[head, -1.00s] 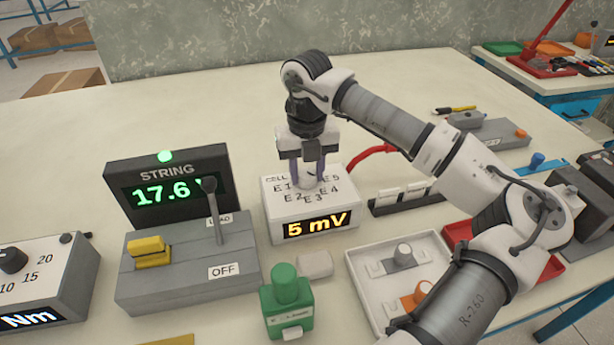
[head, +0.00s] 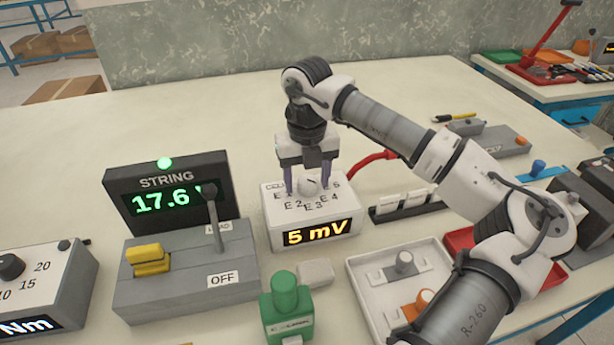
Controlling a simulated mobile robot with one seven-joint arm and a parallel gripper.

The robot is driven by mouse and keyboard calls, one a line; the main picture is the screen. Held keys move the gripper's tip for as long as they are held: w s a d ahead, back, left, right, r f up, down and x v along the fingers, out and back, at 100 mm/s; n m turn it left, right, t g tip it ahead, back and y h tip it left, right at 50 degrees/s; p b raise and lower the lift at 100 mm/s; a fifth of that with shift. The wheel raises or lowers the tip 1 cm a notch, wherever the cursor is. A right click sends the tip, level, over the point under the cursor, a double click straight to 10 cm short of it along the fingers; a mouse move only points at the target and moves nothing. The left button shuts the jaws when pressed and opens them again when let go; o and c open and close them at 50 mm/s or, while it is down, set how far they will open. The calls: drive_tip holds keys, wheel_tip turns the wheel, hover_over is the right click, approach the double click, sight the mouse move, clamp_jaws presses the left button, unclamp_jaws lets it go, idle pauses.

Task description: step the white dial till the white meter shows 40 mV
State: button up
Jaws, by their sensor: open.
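The white meter (head: 348,224) is a white box in the middle of the table, and its front display (head: 317,233) reads 5 mV in yellow. The white dial (head: 309,187) sits on its top, with labels such as E2, E3 and E4 around it; other labels are partly hidden. My gripper (head: 308,189) points down over the meter. Its two purple fingers are open, one on each side of the dial. I cannot tell whether they touch it.
Left of the meter stand a STRING display (head: 167,200) reading about 17.6 and a grey lever box (head: 180,292) marked OFF. A green device (head: 286,305) and a white tray (head: 372,290) stand in front.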

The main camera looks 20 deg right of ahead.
sight(307, 180)
drive_tip(key=shift+r, duration=0.1)
wheel_tip(307, 180, up, 14)
drive_tip(key=b, duration=0.1)
drive_tip(key=shift+f, duration=0.2)
idle(0.3)
